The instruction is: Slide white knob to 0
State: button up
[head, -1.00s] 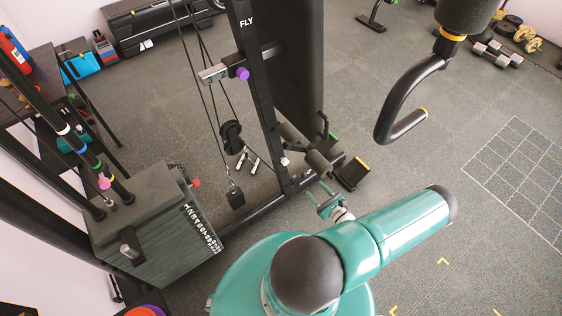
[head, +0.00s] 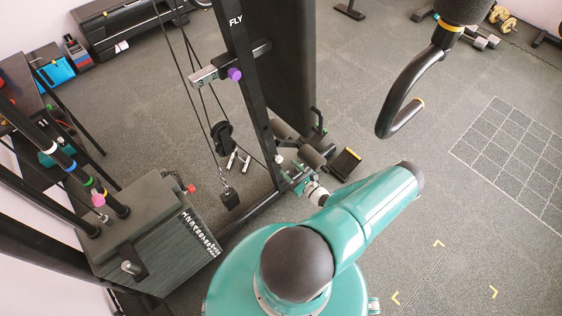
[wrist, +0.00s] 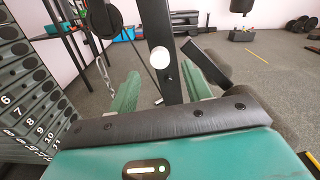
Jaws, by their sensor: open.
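The white knob (head: 279,159) sits low on the black upright post of the machine in the head view. In the wrist view the white knob (wrist: 159,57) is a pale round end facing me on the dark post. My gripper (head: 297,179) is close beside the foot of that post. In the wrist view my gripper (wrist: 161,76) is open, its two green fingers apart. The knob appears between and beyond the fingertips, with nothing held. I cannot make out a 0 mark near the knob, and the exact gap to it is unclear.
A purple knob (head: 234,74) is higher on the post. The weight stack (head: 150,235) with numbered plates stands to the left. A padded roller (head: 312,157) and foot plate (head: 343,165) are close right of the post. Open floor (head: 440,200) lies to the right.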

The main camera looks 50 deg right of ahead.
aim_at(281, 161)
jog(key=x, duration=0.5)
jog(key=shift+w+d, duration=0.1)
jog(key=shift+w, duration=0.15)
grip_shut()
